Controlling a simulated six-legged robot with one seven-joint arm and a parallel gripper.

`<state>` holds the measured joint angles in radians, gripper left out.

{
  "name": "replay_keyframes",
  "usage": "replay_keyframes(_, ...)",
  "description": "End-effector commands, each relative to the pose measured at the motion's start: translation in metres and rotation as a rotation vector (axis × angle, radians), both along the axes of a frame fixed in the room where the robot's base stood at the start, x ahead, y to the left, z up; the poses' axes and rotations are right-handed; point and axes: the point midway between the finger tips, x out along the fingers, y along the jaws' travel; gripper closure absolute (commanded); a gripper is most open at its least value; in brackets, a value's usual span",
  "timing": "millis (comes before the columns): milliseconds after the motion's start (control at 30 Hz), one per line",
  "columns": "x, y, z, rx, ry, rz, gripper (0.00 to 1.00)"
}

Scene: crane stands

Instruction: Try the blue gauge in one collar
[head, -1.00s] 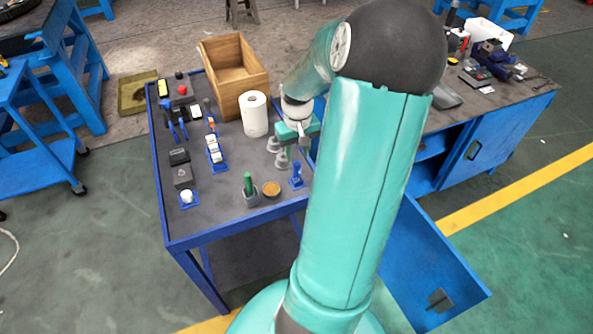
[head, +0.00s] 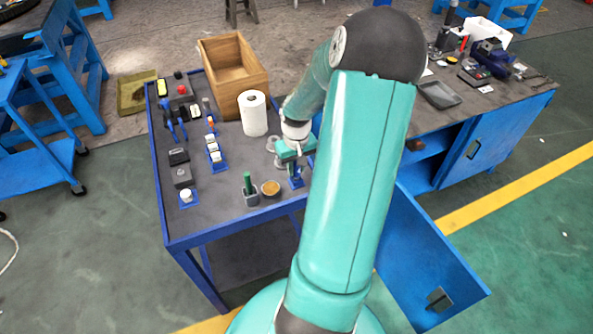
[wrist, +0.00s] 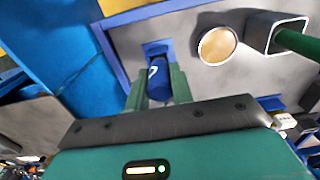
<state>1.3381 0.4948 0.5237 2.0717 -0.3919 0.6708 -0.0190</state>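The blue gauge (head: 295,182) stands upright in its small blue holder near the table's right edge, beside a round tan-topped piece. In the wrist view the gauge (wrist: 158,76) shows a pale mark and lies between my two green fingers. My gripper (wrist: 159,88) is open around it, with the fingers close on both sides; contact cannot be made out. In the head view my gripper (head: 296,163) is just above the holder. Grey round pieces, perhaps the collars (head: 272,143), stand behind it, partly hidden by the gripper.
A green-handled piece in a grey square cup (head: 250,190) and the tan-topped round piece (head: 271,188) stand left of the gauge. A paper roll (head: 253,113) and a wooden box (head: 233,68) are farther back.

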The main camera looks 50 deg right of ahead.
Motion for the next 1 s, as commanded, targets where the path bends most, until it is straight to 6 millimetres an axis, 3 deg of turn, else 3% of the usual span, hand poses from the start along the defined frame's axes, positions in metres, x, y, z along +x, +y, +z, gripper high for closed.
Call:
replay_keyframes(33, 0.0, 0.0, 0.0, 0.0, 0.0, 0.0, 0.87)
replay_keyframes(100, 0.0, 0.0, 0.0, 0.0, 0.0, 0.0, 1.0)
replay_keyframes(1000, 0.0, -0.001, 0.035, -0.002, 0.0, 0.0, 1.0)
